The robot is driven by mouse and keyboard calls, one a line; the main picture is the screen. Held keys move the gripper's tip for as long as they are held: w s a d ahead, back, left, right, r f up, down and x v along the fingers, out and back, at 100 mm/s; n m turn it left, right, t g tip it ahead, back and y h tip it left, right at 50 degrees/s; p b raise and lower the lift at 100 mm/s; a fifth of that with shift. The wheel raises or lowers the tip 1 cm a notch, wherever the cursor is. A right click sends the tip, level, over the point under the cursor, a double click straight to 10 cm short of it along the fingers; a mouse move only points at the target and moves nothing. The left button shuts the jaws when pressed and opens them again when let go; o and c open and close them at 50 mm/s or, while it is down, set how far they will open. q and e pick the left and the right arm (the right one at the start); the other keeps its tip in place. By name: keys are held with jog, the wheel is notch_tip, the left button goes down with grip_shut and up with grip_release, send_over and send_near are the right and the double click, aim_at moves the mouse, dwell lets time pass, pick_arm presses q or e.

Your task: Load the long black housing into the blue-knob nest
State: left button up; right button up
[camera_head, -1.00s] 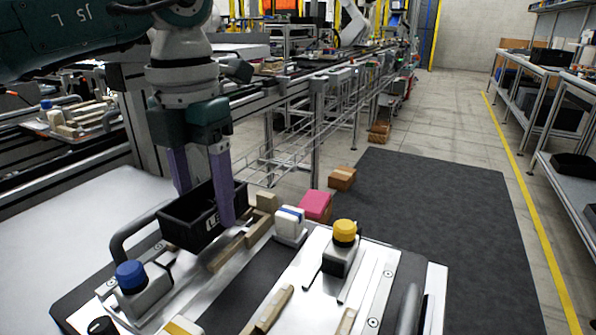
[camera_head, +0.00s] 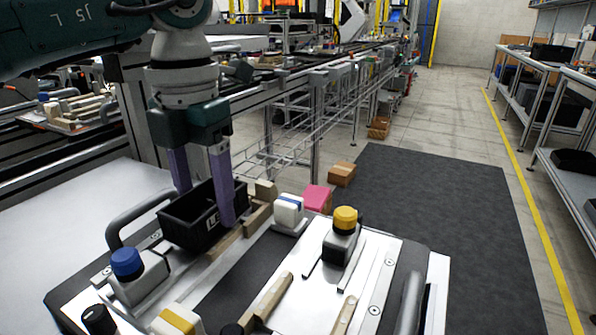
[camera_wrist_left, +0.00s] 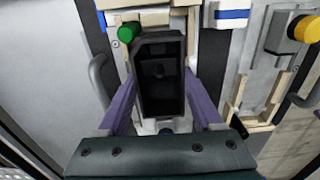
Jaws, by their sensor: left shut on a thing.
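The long black housing (camera_head: 186,224) is an open-topped black box with white lettering on its side. My left gripper (camera_head: 200,205), with purple fingers, is shut on it across its width. The left wrist view shows the housing (camera_wrist_left: 160,75) between the two purple fingers. The housing is over the left part of the pallet, at the nest with the blue knob (camera_head: 126,262); whether it rests on the plate or hangs just above cannot be told. A wooden rail (camera_head: 230,238) runs along its right side. My right gripper is not in view.
A yellow-knob fixture (camera_head: 345,222) with wooden rails stands on the right plate. A white block with a blue stripe (camera_head: 289,209) and a pink block (camera_head: 318,198) are at the back. A dark handle (camera_head: 125,222) curves beside the housing. A green knob (camera_wrist_left: 127,33) shows in the left wrist view.

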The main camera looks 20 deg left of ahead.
pick_arm(q)
jog(key=shift+f+b, duration=0.3)
jog(key=shift+f, duration=0.2)
jog(key=o, duration=1.5)
jog(key=shift+o, duration=0.2)
jog(key=shift+r, duration=0.1)
notch_tip(320, 180, up, 10)
jog(key=shift+p, duration=0.3)
